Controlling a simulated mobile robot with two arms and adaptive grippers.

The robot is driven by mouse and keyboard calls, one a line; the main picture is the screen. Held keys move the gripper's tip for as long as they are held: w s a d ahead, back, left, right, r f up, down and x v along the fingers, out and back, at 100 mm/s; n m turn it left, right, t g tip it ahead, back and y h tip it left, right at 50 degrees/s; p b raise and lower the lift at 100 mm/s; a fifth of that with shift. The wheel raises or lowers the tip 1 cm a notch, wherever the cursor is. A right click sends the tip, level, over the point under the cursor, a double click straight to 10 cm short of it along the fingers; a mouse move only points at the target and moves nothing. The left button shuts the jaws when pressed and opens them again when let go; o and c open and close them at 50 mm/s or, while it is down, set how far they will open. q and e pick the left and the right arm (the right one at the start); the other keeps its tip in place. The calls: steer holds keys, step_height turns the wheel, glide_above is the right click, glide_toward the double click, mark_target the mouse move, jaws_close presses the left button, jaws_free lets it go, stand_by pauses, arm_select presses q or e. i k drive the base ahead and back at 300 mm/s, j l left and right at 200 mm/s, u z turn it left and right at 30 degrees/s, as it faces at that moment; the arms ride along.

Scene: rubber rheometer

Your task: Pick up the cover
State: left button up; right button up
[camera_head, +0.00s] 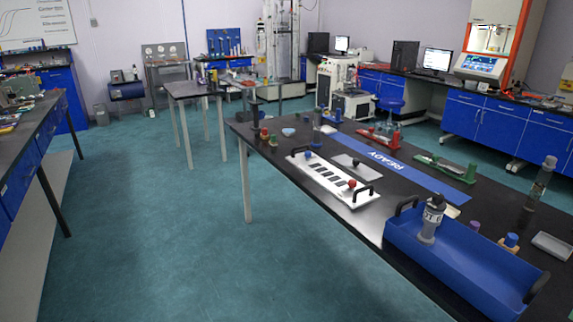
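No part is clearly marked as the cover, and I cannot tell which thing it is. A light grey flat plate (343,159) with a small dark knob lies on the black table. In front of it is a long white plate (318,176) with black slots, black end handles and a red knob. A blue tray (455,268) with black handles stands at the table's near right. A grey and white cylinder (431,218) stands upright at the tray. Neither of my grippers is in view.
The black table (335,220) also holds a blue "READY" strip (410,171), red (378,138) and green (447,168) fixtures, a dark upright cylinder (539,184) and a small grey dish (552,245). Open teal floor (180,240) lies left of it. A workbench (30,140) stands far left.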

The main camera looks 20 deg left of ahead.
mark_target(353, 166)
steer(key=u, duration=0.25)
steer(key=i+z, duration=0.1)
steer(key=z, duration=0.4)
steer(key=i+j+z, duration=0.35)
steer(key=j, duration=0.25)
steer(key=i+j+z, duration=0.2)
steer(key=j, duration=0.15)
steer(key=j+z, duration=0.15)
steer(key=j, duration=0.2)
steer(key=i+j+z, duration=0.2)
steer(key=j, duration=0.15)
steer(key=k, duration=0.1)
